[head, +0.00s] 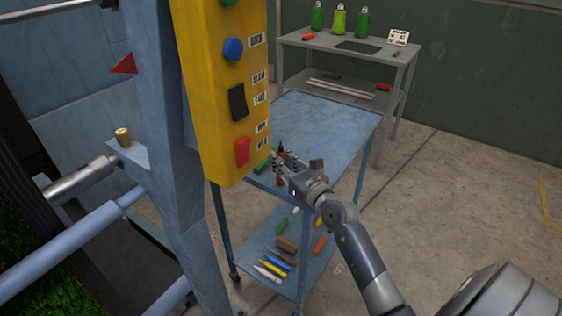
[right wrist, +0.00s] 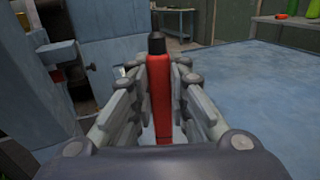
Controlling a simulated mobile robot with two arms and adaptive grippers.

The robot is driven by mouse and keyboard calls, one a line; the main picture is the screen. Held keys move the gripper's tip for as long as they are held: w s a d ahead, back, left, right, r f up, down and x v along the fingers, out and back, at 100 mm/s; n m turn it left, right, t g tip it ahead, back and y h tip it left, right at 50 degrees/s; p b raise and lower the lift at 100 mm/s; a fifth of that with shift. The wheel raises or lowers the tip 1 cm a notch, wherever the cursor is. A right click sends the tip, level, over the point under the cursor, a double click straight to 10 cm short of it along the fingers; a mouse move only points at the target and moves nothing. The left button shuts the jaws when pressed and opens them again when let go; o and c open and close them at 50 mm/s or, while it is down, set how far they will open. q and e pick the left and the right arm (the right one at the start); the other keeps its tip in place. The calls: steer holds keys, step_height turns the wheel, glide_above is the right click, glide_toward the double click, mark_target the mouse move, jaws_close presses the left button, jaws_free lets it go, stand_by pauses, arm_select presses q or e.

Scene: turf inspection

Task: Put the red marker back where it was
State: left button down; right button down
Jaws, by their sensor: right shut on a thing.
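The red marker (right wrist: 158,95) has a black tip and stands roughly upright between the fingers of my right gripper (right wrist: 160,85) in the right wrist view. My right gripper is shut on it. In the head view, my right gripper (head: 281,164) is at the near edge of the blue cart's top (head: 325,120), beside the yellow control box. Only a small part of the red marker (head: 280,182) shows there, mostly hidden by the fingers. A green item (head: 263,164) lies on the cart top just left of the gripper. My left gripper is not in view.
The yellow control box (head: 215,90) hangs close left of my gripper. The cart's lower shelf (head: 300,250) holds several markers and small items. A grey table (head: 350,45) with green bottles stands behind. Most of the cart top is bare.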

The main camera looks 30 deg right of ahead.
steer(key=shift+w+f, duration=0.1)
steer(key=c, duration=1.8)
jaws_free()
steer(key=shift+c, duration=0.2)
steer(key=o, duration=0.3)
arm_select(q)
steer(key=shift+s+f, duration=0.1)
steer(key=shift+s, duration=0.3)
